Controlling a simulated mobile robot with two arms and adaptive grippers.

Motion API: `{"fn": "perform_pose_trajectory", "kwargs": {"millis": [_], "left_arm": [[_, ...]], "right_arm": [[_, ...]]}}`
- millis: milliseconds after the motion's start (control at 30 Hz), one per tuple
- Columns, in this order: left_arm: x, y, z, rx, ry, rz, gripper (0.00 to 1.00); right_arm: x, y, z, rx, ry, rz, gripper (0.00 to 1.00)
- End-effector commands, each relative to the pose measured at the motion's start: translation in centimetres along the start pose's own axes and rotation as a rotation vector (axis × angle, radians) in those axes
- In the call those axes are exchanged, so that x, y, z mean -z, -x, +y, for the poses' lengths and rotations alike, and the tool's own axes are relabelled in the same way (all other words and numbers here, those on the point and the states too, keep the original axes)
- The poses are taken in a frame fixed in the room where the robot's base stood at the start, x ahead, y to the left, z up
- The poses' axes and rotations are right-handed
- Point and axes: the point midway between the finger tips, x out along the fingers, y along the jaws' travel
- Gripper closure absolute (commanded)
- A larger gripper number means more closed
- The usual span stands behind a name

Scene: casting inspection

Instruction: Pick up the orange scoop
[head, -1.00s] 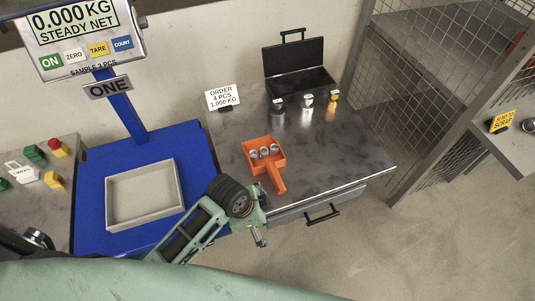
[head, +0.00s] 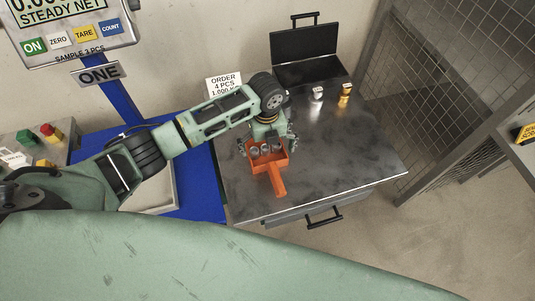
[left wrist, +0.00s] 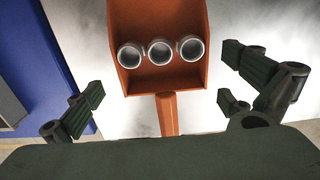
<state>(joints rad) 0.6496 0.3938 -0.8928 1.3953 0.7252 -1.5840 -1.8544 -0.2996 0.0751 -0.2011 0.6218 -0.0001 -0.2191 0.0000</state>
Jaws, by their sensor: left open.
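The orange scoop (head: 277,183) lies on the grey metal table, its handle toward the front edge. Three round metal parts (left wrist: 160,52) sit in a row in its pan. My left gripper (head: 268,146) is open over the scoop, and the arm hides part of the pan's back in the head view. In the left wrist view the scoop (left wrist: 167,112) shows between the fingers of my left gripper (left wrist: 165,95), with the handle running down out of sight behind the gripper body. No finger visibly touches it. My right gripper is not in view.
A silver weight (head: 318,93) and a brass weight (head: 345,93) stand behind, near an open black case (head: 304,45). An order card (head: 222,82) is partly covered by my arm. A blue scale (head: 204,190) stands left. The table's right side is clear.

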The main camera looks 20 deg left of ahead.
Motion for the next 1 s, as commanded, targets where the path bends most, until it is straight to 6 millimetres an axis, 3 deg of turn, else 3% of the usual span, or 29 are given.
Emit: {"fn": "perform_pose_trajectory", "kwargs": {"millis": [100,300,633,1000], "left_arm": [[-0.1,-1.5,-0.1,-0.001,0.003,0.002,0.00],[-0.3,-4.5,-0.2,-0.001,0.004,0.001,0.00],[-0.4,-5.1,-0.2,0.002,0.003,-0.002,0.00],[-0.4,-5.1,-0.2,0.001,0.003,-0.002,0.32]], "right_arm": [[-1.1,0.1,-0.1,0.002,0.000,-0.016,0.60],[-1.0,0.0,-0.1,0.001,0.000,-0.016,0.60],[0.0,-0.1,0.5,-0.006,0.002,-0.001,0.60],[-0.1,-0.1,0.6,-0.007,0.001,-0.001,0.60]]}}
